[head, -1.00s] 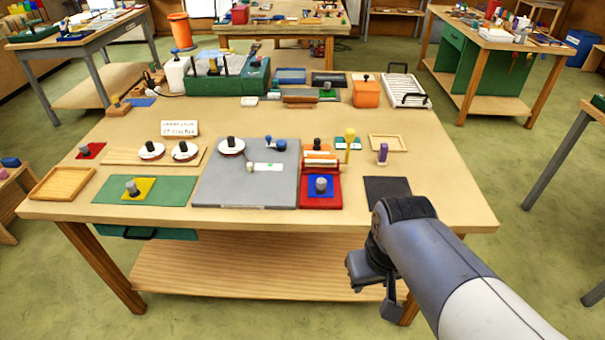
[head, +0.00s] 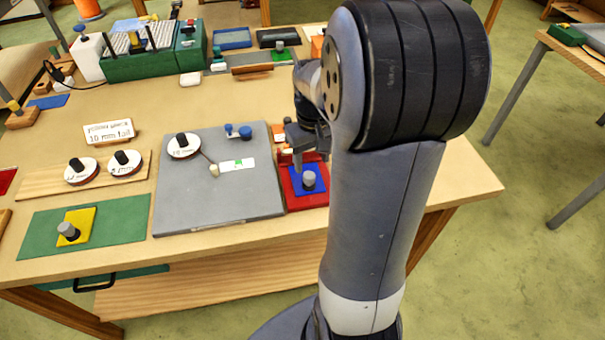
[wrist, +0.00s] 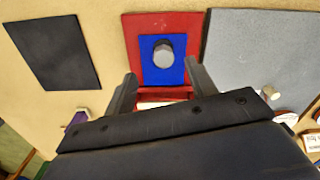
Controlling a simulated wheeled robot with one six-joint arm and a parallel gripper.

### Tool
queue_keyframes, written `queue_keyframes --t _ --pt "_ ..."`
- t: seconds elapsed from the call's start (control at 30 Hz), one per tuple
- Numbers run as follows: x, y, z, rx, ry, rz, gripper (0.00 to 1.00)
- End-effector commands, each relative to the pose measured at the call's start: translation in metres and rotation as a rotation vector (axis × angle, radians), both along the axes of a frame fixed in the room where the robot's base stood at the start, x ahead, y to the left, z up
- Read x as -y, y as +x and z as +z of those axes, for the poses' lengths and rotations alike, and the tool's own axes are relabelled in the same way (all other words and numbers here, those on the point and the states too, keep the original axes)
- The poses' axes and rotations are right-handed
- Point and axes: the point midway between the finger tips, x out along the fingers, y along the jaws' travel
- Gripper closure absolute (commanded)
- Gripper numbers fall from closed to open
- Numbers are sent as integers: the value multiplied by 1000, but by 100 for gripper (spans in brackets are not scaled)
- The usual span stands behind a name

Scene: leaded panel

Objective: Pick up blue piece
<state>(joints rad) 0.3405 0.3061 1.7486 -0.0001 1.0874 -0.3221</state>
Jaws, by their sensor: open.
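The blue piece (head: 298,181) is a flat blue square with a grey knob (head: 309,179) on top. It lies on a red mat (head: 311,201) at the right of the grey board. In the wrist view the blue piece (wrist: 153,74) lies ahead of my gripper (wrist: 160,82), roughly between the lines of its two fingers. The fingers are apart and nothing is between them. In the head view my gripper (head: 305,140) hangs just behind the blue piece, partly hidden by my arm.
A grey board (head: 215,205) with a round black-knobbed disc (head: 183,146) lies left of the red mat. A yellow piece (head: 84,222) sits on a green mat (head: 125,222) at the left. In the wrist view a dark mat (wrist: 53,50) lies on bare tabletop beside the red mat.

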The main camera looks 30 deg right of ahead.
Motion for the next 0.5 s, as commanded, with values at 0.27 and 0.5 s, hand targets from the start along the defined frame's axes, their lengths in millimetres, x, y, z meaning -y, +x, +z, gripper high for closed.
queue_keyframes --t 0.27,0.5 --pt "-1 1 -23 -3 1 1 46" --pt "-4 7 -53 -4 1 0 46"
